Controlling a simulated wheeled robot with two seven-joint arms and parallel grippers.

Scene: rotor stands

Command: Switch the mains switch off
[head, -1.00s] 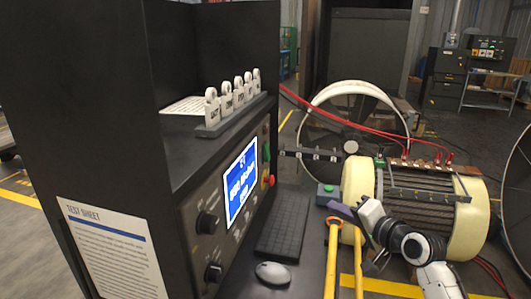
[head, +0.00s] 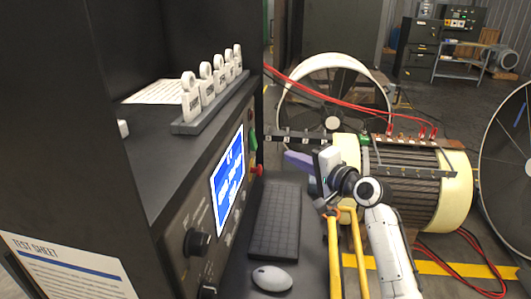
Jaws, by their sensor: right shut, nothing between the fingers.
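The dark test console (head: 165,190) fills the left of the head view. Its sloped panel carries a lit blue screen (head: 229,180), a black rotary knob (head: 197,243), and a second knob (head: 208,290) cut by the bottom edge. A green control (head: 253,141) and a red button (head: 257,170) sit at the panel's far end. I cannot tell which of these is the mains switch. My right gripper (head: 290,157) is shut and empty, its purple-grey fingers pointing left toward the red button, apart from the panel as far as I can tell. My left gripper is out of view.
A keyboard (head: 275,220) and mouse (head: 272,279) lie on the desk below the panel. White tags (head: 207,85) stand in a rack above it. Yellow rails (head: 334,250) and the cream-ended motor (head: 458,185) are on the right. Red cables (head: 320,92) cross behind.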

